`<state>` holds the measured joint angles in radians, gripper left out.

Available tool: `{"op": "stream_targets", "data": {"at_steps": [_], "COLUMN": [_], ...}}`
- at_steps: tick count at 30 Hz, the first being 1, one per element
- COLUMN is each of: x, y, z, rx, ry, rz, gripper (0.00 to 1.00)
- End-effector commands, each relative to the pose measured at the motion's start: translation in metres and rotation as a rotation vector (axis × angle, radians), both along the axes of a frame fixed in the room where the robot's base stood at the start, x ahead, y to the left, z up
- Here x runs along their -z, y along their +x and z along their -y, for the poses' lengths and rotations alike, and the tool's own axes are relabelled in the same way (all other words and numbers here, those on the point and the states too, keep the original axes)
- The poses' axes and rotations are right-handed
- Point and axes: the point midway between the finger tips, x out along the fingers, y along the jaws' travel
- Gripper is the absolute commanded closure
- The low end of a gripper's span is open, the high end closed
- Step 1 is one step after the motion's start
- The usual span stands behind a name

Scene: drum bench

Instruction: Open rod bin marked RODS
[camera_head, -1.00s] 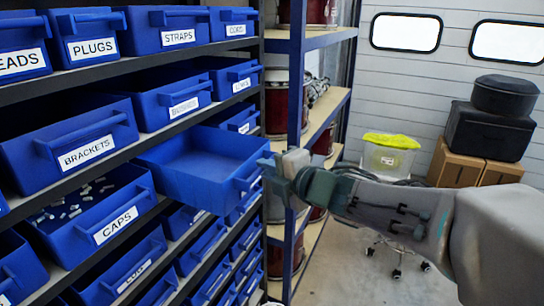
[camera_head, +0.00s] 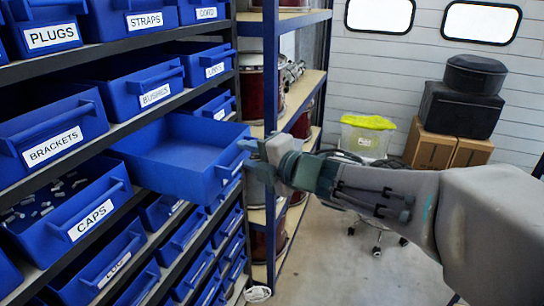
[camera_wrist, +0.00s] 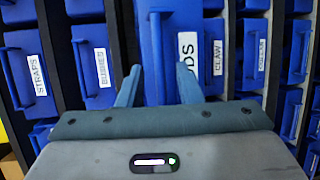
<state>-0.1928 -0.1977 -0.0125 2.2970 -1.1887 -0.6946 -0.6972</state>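A blue bin (camera_head: 178,148) sticks far out of the rack in the head view, and its inside looks empty. In the wrist view a blue bin (camera_wrist: 155,35) with a partly hidden label ending in "DS" fills the middle, its upright bar-like handle (camera_wrist: 163,70) in front of the label. My gripper (camera_head: 250,150) is at the front of the pulled-out bin in the head view. In the wrist view my gripper (camera_wrist: 158,75) has its fingers apart on either side of the handle, with a gap showing at the left finger. The contact is hard to see.
The BRACKETS bin (camera_head: 45,135) and CAPS bin (camera_head: 75,210) are at the left, CAPS holding small parts. A blue shelf post (camera_head: 270,120) stands close behind my gripper. A clear tub (camera_head: 362,140), boxes (camera_head: 440,145) and a black case (camera_head: 460,108) are farther back. Floor (camera_head: 335,265) is open at lower right.

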Motion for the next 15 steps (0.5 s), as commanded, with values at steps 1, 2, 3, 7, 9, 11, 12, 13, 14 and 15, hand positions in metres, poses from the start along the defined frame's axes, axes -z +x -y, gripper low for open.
{"op": "stream_targets", "data": {"at_steps": [1,2,3,7,9,11,12,13,14,15], "x": [-0.002,-0.002,-0.003,-0.008,-0.011,-0.013,-0.014,-0.015,-0.017,-0.018], "y": [-0.004,-0.006,-0.010,-0.027,-0.036,-0.045,-0.050,-0.054,-0.058,-0.063], "z": [0.005,0.008,0.012,0.030,0.040,0.049,0.055,0.059,0.063,0.068], "rx": [0.003,0.004,0.003,0.002,0.004,0.002,0.003,0.003,0.002,0.003], "ry": [0.001,0.001,-0.001,0.001,0.001,0.001,0.001,0.001,0.001,0.001], "rz": [0.003,0.002,0.003,0.004,0.003,0.004,0.004,0.003,0.005,0.003], "gripper": [0.68,0.68,0.68,0.68,0.68,0.68,0.68,0.68,0.68,0.68]}}
